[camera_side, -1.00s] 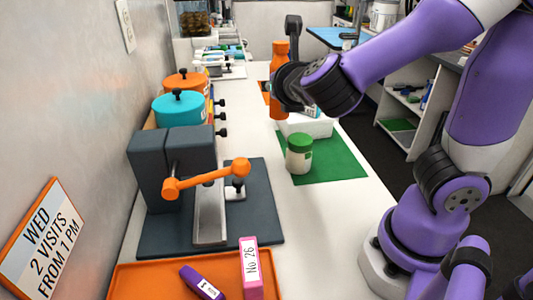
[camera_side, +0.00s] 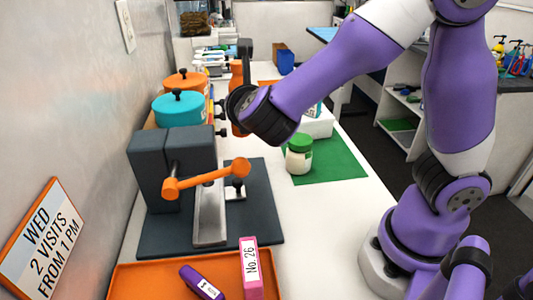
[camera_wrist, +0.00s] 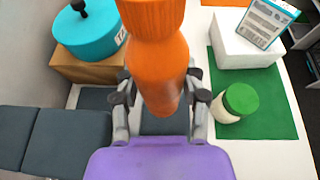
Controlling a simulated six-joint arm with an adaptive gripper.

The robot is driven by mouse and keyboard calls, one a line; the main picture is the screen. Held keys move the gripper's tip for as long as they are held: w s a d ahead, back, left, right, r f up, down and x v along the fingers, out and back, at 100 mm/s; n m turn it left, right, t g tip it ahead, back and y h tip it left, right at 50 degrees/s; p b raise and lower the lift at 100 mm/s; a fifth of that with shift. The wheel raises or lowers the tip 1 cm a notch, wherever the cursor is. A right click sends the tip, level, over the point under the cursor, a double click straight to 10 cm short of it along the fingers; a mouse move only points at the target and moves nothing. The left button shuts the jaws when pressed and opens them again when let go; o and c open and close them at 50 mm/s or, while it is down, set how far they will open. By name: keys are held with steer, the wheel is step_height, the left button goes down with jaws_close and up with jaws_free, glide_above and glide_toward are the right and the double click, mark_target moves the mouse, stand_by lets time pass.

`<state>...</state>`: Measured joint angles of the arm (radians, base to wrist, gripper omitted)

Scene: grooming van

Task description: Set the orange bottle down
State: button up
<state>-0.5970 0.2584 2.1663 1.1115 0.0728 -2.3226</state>
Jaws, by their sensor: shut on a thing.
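The orange bottle (camera_wrist: 158,62) is held between the two fingers of my gripper (camera_wrist: 160,98) in the wrist view. In the side view the bottle (camera_side: 236,72) shows only in part, behind my wrist. My gripper is shut on the bottle, near the orange and teal pots on the left side of the counter. The surface right under the bottle is hidden, so I cannot tell whether its base touches anything.
A teal pot (camera_side: 180,108) and an orange pot (camera_side: 186,82) stand left of the gripper. A jar with a green lid (camera_side: 299,154) stands on a green mat (camera_side: 338,165), beside a white box (camera_side: 318,124). A dark grey press (camera_side: 172,165) is nearer the camera. The counter between press and mat is bare.

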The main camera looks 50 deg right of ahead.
steer(key=shift+w+d+f+m+g+h, duration=0.1)
steer(key=shift+d+f+m+g+h, duration=0.05)
steer(key=shift+f, duration=0.35)
steer(key=shift+d+f+m+g+h, duration=0.15)
steer(key=shift+f, duration=0.3)
steer(key=shift+w+d+f, duration=0.4)
steer(key=shift+d+f, duration=1.45)
steer(key=shift+d, duration=0.05)
steer(key=shift+w+d+f, duration=0.35)
steer(key=shift+d+f, duration=1.45)
steer(key=shift+d, duration=0.05)
steer(key=shift+w+d+f, duration=0.4)
steer(key=shift+d+f, duration=1.45)
steer(key=shift+d, duration=0.05)
steer(key=shift+f, duration=0.15)
steer(key=o, duration=1.2)
steer(key=shift+o, duration=0.2)
